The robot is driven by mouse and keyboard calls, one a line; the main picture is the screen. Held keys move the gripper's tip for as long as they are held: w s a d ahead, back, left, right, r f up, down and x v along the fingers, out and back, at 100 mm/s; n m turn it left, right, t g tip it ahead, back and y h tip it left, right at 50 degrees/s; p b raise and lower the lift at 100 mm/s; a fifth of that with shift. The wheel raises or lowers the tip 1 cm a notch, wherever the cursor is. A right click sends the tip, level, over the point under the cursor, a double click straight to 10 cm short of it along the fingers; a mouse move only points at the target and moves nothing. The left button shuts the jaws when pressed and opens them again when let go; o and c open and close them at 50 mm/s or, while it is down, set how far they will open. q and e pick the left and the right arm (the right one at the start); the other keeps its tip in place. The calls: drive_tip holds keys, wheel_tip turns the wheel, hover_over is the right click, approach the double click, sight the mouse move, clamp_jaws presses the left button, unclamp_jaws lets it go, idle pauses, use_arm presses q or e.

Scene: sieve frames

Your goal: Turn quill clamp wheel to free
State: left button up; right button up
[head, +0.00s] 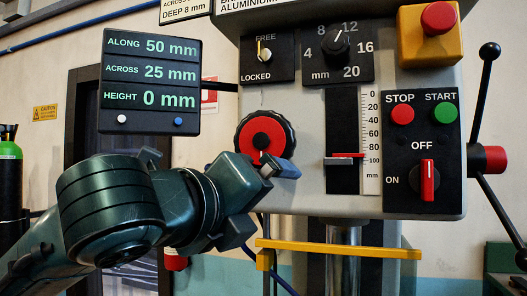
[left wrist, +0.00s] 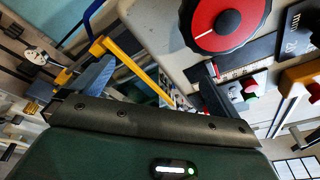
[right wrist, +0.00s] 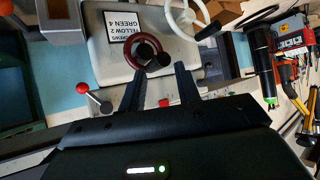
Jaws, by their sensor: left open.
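The quill clamp wheel (head: 262,132) is a black knurled wheel with a red face on the left of the machine head. It also shows at the top of the left wrist view (left wrist: 228,18). My left gripper (head: 275,168) is just below and in front of its lower edge, hiding part of the rim; I cannot tell whether they touch. Its fingers are apart with nothing between them. The FREE/LOCKED indicator (head: 264,56) above has a yellow pointer standing upright, towards FREE. My right gripper (right wrist: 160,85) shows only in the right wrist view, open and empty.
A readout (head: 150,82) hangs left of the wheel. The switch panel (head: 422,140) and lever (head: 488,90) are at the right. A yellow bar (head: 340,249) crosses below the head. A maroon handwheel (right wrist: 155,45) and white handwheel (right wrist: 188,22) lie beyond my right gripper.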

sight(261, 138)
use_arm(q)
drive_tip(key=s+a+r+m+t+y, duration=0.2)
drive_tip(key=s+a+r+m+t, duration=0.15)
drive_tip(key=s+r, duration=0.45)
drive_tip(key=shift+g, duration=0.45)
drive_tip(key=p+x, duration=0.2)
drive_tip(key=x, duration=0.5)
drive_tip(key=p+x, duration=0.2)
drive_tip(key=x, duration=0.5)
drive_tip(key=shift+w+r, duration=0.2)
drive_tip(key=shift+w, duration=0.1)
drive_tip(key=shift+c, duration=0.3)
drive_tip(key=c, duration=0.8)
